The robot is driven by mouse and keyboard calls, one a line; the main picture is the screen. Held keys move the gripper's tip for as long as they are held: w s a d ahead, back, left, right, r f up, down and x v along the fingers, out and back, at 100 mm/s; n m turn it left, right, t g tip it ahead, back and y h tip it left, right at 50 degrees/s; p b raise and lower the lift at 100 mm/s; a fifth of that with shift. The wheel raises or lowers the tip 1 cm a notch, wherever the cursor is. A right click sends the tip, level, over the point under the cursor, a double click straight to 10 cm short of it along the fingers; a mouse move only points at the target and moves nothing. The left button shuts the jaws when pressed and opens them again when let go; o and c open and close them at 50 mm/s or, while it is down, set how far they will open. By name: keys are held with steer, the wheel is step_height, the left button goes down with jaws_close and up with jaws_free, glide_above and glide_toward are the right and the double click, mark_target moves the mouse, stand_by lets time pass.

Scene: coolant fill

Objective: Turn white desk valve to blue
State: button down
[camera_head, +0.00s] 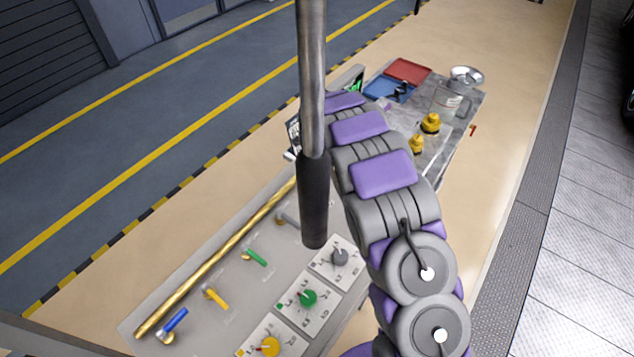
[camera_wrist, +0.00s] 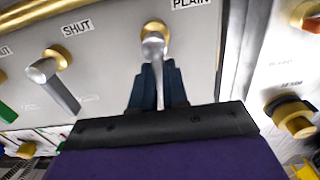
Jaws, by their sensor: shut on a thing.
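The white valve (camera_wrist: 153,44) is in the upper middle of the wrist view, a pale metallic lever on a gold fitting, below a label reading "PLAIN". Its handle points down in the picture, between the two dark blue fingers of my gripper (camera_wrist: 158,80). My gripper is shut on this handle, and the fingers hide part of it. In the head view my arm hides the gripper and the white valve. The blue valve (camera_head: 173,322) shows in the head view at the front left end of the desk panel, with a blue handle on a gold fitting.
A grey lever (camera_wrist: 56,82) under a "SHUT" label stands left of my gripper. Gold-and-dark knobs (camera_wrist: 293,118) are on a panel at right. The head view shows a yellow valve (camera_head: 215,296), a green valve (camera_head: 255,257), a brass pipe (camera_head: 215,258) and a green dial (camera_head: 309,298).

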steer(key=shift+w+a+r, duration=0.1)
steer(key=shift+w+r, duration=0.05)
steer(key=shift+w, duration=0.05)
steer(key=c, duration=1.1)
jaws_free()
steer(key=shift+s, duration=0.1)
steer(key=shift+c, duration=0.2)
step_height(320, 180, up, 17)
steer(key=p, duration=0.1)
steer(key=shift+a, duration=0.1)
steer(key=s+d+r+n+b, duration=0.1)
steer(key=s+d+r+n, duration=0.35)
steer(key=s+d, duration=0.35)
steer(key=s+d+r+n+b, duration=0.25)
steer(key=s+d+n, duration=0.3)
steer(key=s, duration=0.45)
steer(key=s+d+f+n+g, duration=0.1)
steer(key=s+d+f+n, duration=0.1)
steer(key=s+n, duration=0.5)
steer(key=s+d+f+n+b, duration=0.1)
steer(key=s+n, duration=0.7)
steer(key=s, duration=1.1)
steer(key=shift+s+d+f+g+b, duration=0.3)
steer(key=shift+d+f+g, duration=0.1)
steer(key=shift+d+f, duration=0.15)
